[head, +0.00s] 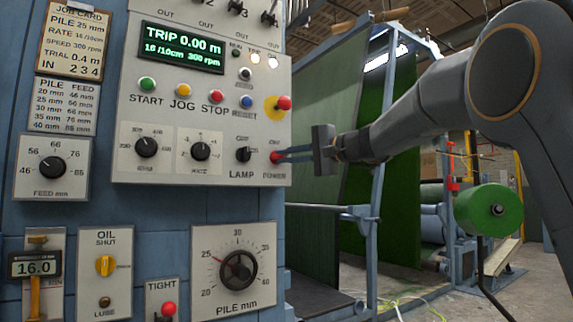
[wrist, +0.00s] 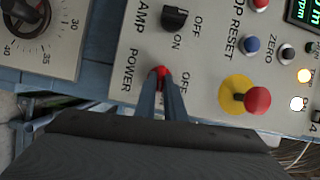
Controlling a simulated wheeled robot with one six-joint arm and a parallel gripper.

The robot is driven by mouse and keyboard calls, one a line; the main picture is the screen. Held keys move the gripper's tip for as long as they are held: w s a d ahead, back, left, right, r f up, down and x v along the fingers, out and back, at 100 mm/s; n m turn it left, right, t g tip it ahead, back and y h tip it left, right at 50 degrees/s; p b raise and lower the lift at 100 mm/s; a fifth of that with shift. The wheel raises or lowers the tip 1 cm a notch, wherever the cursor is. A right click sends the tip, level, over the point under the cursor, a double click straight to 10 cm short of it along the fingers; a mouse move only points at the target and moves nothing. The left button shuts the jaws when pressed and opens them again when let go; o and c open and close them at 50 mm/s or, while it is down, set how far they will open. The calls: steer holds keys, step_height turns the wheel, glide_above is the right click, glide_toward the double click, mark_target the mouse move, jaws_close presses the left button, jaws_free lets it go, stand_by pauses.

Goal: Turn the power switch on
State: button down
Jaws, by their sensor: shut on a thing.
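The black lamp knob (head: 243,154) is just left of the switch. A red mushroom button on a yellow disc (head: 277,108) sits above it. Right of the panel stands a blue frame (head: 366,200) with green turf.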

steer(key=shift+f+m+b, duration=0.1)
steer(key=shift+m+b, duration=0.25)
steer(key=shift+m, duration=0.15)
steer(key=c, duration=1.8)
jaws_free()
steer(key=shift+c, duration=0.2)
steer(key=v, duration=0.7)
steer(key=shift+s+d, duration=0.25)
steer(key=shift+d, duration=0.05)
steer(key=shift+f, duration=0.15)
